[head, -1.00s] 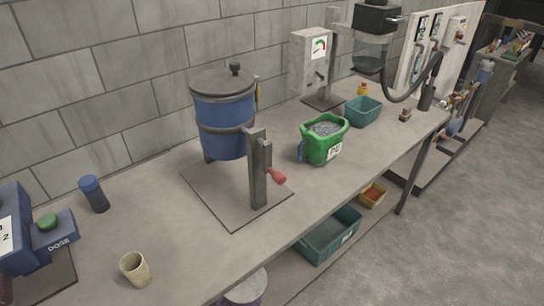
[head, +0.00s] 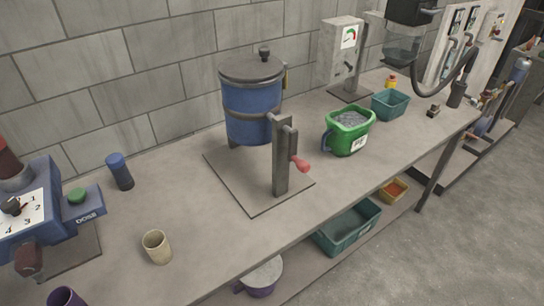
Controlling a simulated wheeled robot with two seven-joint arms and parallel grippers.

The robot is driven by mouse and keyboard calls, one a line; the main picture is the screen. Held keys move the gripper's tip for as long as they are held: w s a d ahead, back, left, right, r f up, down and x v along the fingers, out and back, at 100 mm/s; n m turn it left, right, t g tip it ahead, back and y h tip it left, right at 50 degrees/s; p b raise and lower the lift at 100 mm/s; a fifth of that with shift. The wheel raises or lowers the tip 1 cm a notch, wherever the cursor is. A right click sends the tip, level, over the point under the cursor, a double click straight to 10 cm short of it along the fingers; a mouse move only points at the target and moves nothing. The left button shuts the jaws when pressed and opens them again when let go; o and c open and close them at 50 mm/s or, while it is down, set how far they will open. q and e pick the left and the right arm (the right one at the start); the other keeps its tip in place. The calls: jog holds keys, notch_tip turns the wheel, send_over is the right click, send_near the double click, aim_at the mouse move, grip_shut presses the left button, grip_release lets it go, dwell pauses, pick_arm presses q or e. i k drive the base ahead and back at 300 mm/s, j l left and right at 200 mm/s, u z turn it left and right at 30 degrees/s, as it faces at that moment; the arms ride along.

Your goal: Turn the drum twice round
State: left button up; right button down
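The blue drum (head: 251,108) stands upright on a flat plate on the bench, with a grey lid (head: 252,68) and a dark knob on top. A band runs round its middle. In front of it a grey post (head: 282,160) rises from the plate, with a crank whose red handle (head: 301,164) points to the right. Neither of my grippers shows in the head view.
A green jug (head: 348,131) of grey pellets stands right of the drum, with a teal bin (head: 390,104) behind it. A beige cup (head: 157,246), a dark blue cylinder (head: 120,171) and a blue dosing machine (head: 40,215) are at the left. Bins sit on the lower shelf.

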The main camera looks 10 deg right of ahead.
aim_at(249, 108)
jog(key=l+u, duration=0.15)
jog(key=u, duration=0.35)
jog(key=i+l+u, duration=0.1)
jog(key=l+u, duration=0.15)
jog(key=u, duration=0.25)
jog(key=l+u, duration=0.15)
jog(key=u, duration=0.35)
jog(key=k+l+u, duration=0.2)
jog(key=l, duration=0.2)
jog(key=l+u, duration=0.2)
jog(key=l, duration=0.2)
jog(key=k+l+u, duration=0.2)
jog(key=l, duration=0.2)
jog(key=k+l+u, duration=0.1)
jog(key=l+u, duration=0.15)
jog(key=k+l+u, duration=0.2)
jog(key=l, duration=0.2)
jog(key=k+l, duration=0.35)
jog(key=l, duration=0.15)
jog(key=k+l, duration=0.3)
jog(key=l, duration=0.2)
jog(key=k+l+u, duration=0.1)
jog(key=k+l, duration=0.25)
jog(key=l, duration=0.15)
jog(key=k+l, duration=0.35)
jog(key=l, duration=0.15)
